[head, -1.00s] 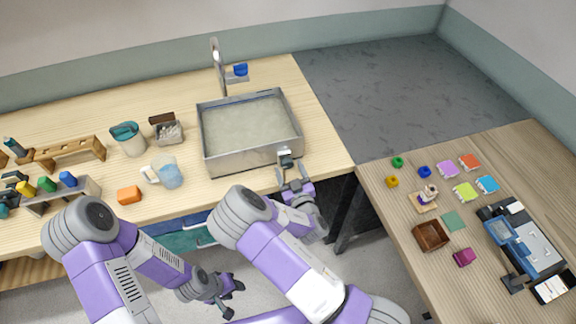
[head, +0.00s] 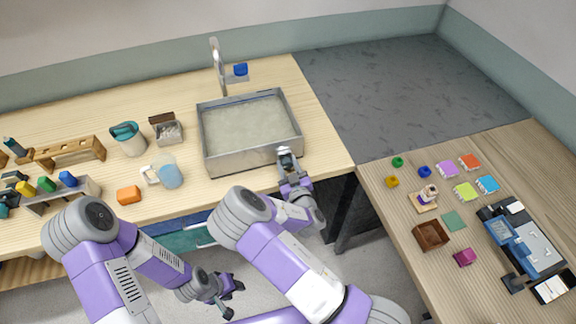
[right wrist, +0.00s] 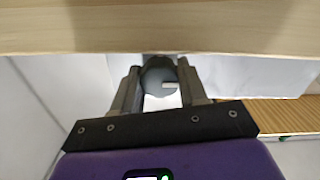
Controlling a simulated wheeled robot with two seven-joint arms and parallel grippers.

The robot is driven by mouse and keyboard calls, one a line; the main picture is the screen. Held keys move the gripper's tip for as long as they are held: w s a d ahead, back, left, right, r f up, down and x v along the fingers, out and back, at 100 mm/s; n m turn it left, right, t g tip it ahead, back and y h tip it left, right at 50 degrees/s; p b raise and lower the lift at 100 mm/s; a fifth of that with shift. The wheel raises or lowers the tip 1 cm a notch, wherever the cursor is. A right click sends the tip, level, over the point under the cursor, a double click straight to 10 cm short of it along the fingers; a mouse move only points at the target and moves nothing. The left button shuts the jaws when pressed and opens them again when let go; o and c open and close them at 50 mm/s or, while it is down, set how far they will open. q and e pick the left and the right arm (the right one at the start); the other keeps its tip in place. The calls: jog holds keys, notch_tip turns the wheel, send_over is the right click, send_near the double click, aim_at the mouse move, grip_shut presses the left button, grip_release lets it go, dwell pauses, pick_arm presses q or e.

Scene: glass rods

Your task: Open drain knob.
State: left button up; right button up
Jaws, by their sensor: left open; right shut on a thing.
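The metal sink basin (head: 254,162) stands on the wooden counter, filled with cloudy greyish liquid. The drain knob (head: 284,152) is a small grey knob at the basin's front side. In the right wrist view the knob (right wrist: 160,80) is round and dark grey with a light mark, between the two fingers. My right gripper (head: 286,162) is shut on the knob; it also shows in the right wrist view (right wrist: 160,92). My left gripper (head: 232,290) is open and empty, low in front of the counter.
A measuring cup (head: 170,176), an orange block (head: 129,195), a pitcher (head: 129,140) and a wooden rack (head: 80,150) are to the left. A second table (head: 385,215) with small items is at right.

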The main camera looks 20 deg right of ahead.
jog(key=n+b, duration=0.1)
jog(key=n, duration=0.3)
jog(key=shift+n, duration=0.4)
jog(key=n+b, duration=0.1)
jog(key=n, duration=0.3)
jog(key=shift+n+b, duration=0.3)
jog(key=n+b, duration=0.1)
jog(key=n, duration=0.3)
jog(key=shift+n+b, duration=0.3)
jog(key=shift+n, duration=2)
jog(key=o, duration=1.1)
jog(key=shift+c, duration=0.2)
